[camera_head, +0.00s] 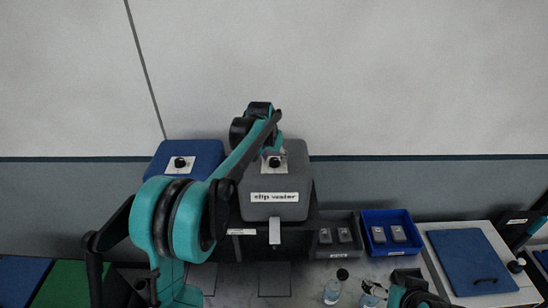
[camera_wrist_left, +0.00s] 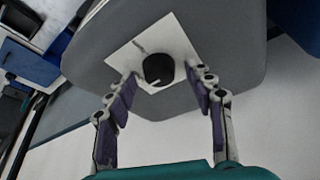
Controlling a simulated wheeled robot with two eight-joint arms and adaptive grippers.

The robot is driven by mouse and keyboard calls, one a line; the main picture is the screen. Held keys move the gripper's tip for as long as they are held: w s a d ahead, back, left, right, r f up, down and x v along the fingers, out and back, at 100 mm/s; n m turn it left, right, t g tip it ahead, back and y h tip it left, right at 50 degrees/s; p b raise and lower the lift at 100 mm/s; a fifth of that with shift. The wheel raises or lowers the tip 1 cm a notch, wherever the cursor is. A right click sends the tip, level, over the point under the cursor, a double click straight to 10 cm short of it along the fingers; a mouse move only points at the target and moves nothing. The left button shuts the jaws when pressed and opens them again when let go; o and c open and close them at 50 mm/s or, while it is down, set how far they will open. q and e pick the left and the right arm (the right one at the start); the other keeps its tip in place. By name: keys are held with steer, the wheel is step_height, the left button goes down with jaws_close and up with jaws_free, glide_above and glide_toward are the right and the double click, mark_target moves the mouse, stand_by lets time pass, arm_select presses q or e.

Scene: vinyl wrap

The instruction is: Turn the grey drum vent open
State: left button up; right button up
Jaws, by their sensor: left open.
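The grey drum (camera_head: 290,180) stands at the back, with a white label on its front that is too small to read surely. Its vent is a round black knob (camera_head: 274,162) on a white plate on top. In the left wrist view, the black knob (camera_wrist_left: 158,70) has a pale pointer line, and a grey tick shows on the plate (camera_wrist_left: 178,42). My left gripper (camera_wrist_left: 163,77) is open, with one finger on each side of the knob and a gap on both sides. In the head view, my left arm (camera_head: 245,150) reaches over the drum and partly hides it.
A blue drum (camera_head: 205,153) with a similar knob stands left of the grey one. A grey bin (camera_head: 322,252) and a blue bin (camera_head: 387,217) hold small grey items. Clear bottles (camera_head: 333,291) stand in front. A blue board (camera_head: 468,262) lies at right. Part of my right arm shows at the bottom.

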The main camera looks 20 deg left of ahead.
arm_select(q)
steer(key=shift+s, duration=0.1)
steer(key=c, duration=1.2)
steer(key=shift+o, duration=0.2)
steer(key=shift+m, duration=0.5)
steer(key=m+h+b, duration=0.1)
steer(key=m, duration=0.1)
steer(key=shift+a+m+b, duration=0.1)
steer(key=shift+m+b, duration=0.2)
steer(key=shift+m, duration=0.1)
steer(key=m+h, duration=0.1)
steer(key=m, duration=0.1)
steer(key=m+g, duration=0.1)
steer(key=m, duration=0.1)
steer(key=shift+w+a+m+h+b, duration=0.1)
steer(key=shift+w+m+h+b, duration=0.1)
steer(key=shift+m+h+b, duration=0.15)
steer(key=m+g+h, duration=0.1)
steer(key=m+g, duration=0.1)
steer(key=m, duration=0.2)
steer(key=shift+w+r+m, duration=0.1)
steer(key=shift+m, duration=0.15)
steer(key=m+g+p, duration=0.1)
steer(key=m, duration=0.1)
steer(key=m+p, duration=0.1)
steer(key=m, duration=0.1)
steer(key=shift+w+m+g+p, duration=0.1)
steer(key=shift+m+g+p, duration=0.2)
steer(key=shift+m+g, duration=0.1)
